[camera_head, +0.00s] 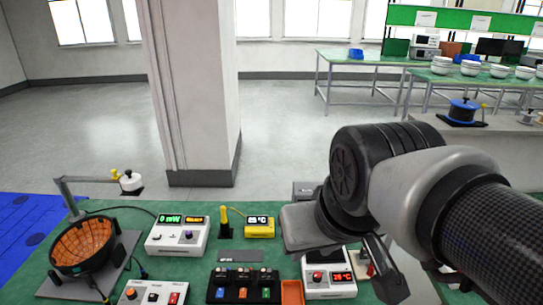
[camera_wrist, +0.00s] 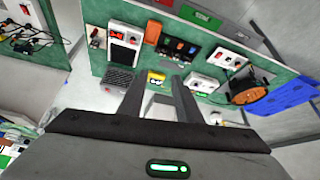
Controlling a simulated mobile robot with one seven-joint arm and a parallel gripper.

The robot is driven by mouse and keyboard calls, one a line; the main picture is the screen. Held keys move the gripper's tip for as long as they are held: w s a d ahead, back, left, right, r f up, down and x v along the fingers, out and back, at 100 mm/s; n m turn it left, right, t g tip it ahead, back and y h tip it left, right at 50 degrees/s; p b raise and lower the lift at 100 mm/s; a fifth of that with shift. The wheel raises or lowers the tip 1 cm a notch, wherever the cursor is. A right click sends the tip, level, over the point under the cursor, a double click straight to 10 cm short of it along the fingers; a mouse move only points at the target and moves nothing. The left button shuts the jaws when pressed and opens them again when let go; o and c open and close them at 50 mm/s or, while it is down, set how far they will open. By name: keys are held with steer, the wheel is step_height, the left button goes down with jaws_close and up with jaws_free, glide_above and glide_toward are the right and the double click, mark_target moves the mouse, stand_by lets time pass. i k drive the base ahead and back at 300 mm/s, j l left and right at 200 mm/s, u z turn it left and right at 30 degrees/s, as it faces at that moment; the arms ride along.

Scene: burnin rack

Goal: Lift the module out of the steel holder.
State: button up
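My gripper (camera_wrist: 158,92) is open in the wrist view, its two dark fingers apart with no object held between them. In the head view, my arm reaches in from the right above the bench and covers part of its right side. I cannot clearly make out the steel holder or its module. A small red-and-white item (camera_head: 365,264) is partly hidden beside my gripper; it also shows small in the wrist view (camera_wrist: 97,38). A grey ribbed block (camera_wrist: 118,80) lies near the bench edge in the wrist view, mostly hidden in the head view.
The green bench (camera_head: 195,268) carries a black rack (camera_head: 243,292) with coloured modules, an orange tray (camera_head: 292,292), a white temperature unit (camera_head: 330,290), a white power meter (camera_head: 177,237), a yellow meter (camera_head: 260,228) and an orange-lined bowl (camera_head: 83,245). A pillar (camera_head: 195,90) stands behind.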

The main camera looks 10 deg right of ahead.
mark_target(363, 256)
steer(key=l, duration=0.85)
steer(key=k+l, duration=0.1)
steer(key=l, duration=0.8)
